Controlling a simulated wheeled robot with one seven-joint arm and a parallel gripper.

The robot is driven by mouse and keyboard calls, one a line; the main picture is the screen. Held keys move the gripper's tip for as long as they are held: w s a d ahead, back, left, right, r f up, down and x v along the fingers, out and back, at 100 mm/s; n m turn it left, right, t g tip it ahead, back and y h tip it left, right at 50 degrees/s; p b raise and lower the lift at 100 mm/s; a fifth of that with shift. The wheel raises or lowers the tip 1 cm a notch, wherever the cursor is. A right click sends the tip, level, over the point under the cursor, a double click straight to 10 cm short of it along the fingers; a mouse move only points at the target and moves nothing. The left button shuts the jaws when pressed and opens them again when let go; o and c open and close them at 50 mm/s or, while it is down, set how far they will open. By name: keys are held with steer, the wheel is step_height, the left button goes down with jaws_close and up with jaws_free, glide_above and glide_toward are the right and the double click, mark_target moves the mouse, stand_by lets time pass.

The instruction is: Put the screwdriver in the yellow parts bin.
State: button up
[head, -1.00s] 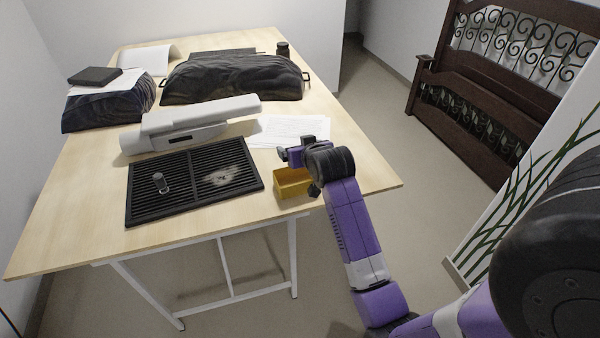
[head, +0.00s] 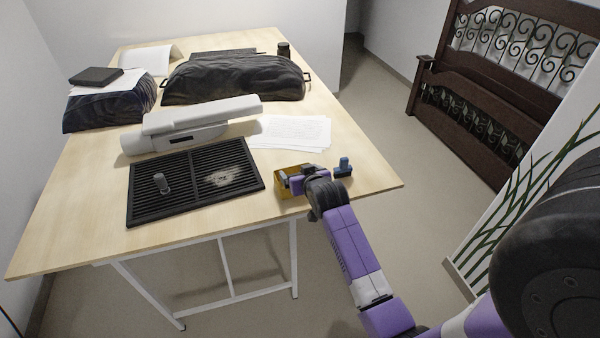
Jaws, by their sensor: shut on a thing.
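The yellow parts bin (head: 281,190) stands on the table near its right front edge. My gripper (head: 291,182) is down at the bin, its end over and partly within the opening, and covers much of it. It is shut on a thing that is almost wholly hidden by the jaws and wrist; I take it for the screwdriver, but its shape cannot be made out. No other screwdriver shows clearly on the table.
A small blue object (head: 343,168) stands just right of my wrist. A black grille (head: 150,205) with a small grey piece (head: 162,183) lies left of the bin. White papers (head: 290,132), a long white unit (head: 200,125) and a dark covered bulk (head: 235,78) are behind.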

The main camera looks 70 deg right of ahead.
steer(key=shift+f, duration=0.4)
steer(key=shift+f+b, duration=0.2)
steer(key=shift+b, duration=0.15)
steer(key=o, duration=1.1)
steer(key=shift+o, duration=0.2)
